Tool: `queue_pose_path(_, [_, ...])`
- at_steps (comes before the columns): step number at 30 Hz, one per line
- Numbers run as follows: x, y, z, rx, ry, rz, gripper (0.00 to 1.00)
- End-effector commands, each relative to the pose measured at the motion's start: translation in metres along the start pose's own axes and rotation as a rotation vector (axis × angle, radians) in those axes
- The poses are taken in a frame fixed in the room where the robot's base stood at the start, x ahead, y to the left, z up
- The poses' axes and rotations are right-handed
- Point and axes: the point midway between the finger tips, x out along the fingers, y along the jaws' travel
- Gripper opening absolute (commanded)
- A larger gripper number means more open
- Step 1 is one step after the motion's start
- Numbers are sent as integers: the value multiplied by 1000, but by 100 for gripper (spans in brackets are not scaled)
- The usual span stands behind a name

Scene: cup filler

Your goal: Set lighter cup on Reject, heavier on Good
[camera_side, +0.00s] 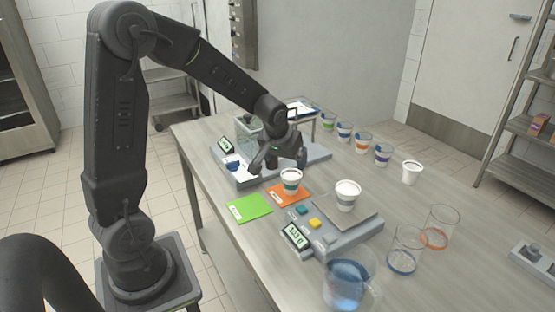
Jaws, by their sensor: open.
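A white cup with a teal band (291,183) stands upright on the orange mat (275,196). The green mat (249,208) to its left is empty. The labels on both mats are too small to read. A second white cup with an orange band (346,197) stands upright on the plate of the front scale (372,222). That scale's display (297,236) shows a figure in grams that I cannot read surely. My gripper (279,164) is open and empty, just above and behind the teal-banded cup, pointing down. I cannot tell whether it touches the cup.
A second device with a display (226,145) and a clear container (248,130) stands behind my gripper. Several cups (362,143) line the back right. Clear beakers (405,255) and a jug of blue liquid (346,285) stand at the front right.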

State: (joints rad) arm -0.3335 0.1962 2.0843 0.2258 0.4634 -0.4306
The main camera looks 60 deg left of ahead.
Motion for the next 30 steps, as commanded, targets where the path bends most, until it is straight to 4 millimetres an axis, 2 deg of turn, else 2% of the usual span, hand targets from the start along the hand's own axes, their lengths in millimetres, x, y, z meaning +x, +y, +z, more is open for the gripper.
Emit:
queue_pose_path(5, [-49,14,17,73,21,31,92])
queue_pose_path(9, [-108,26,54,189,38,82,92])
queue_pose_path(12, [-144,30,86,278,48,125,92])
queue_pose_path(15, [-172,30,119,363,56,169,92])
queue_pose_path(18, [-191,27,147,436,64,209,92])
queue_pose_path(21, [-202,24,166,487,68,236,92])
queue_pose_path(25, [-207,22,179,520,70,255,92])
queue_pose_path(30, [-208,22,181,526,68,257,92])
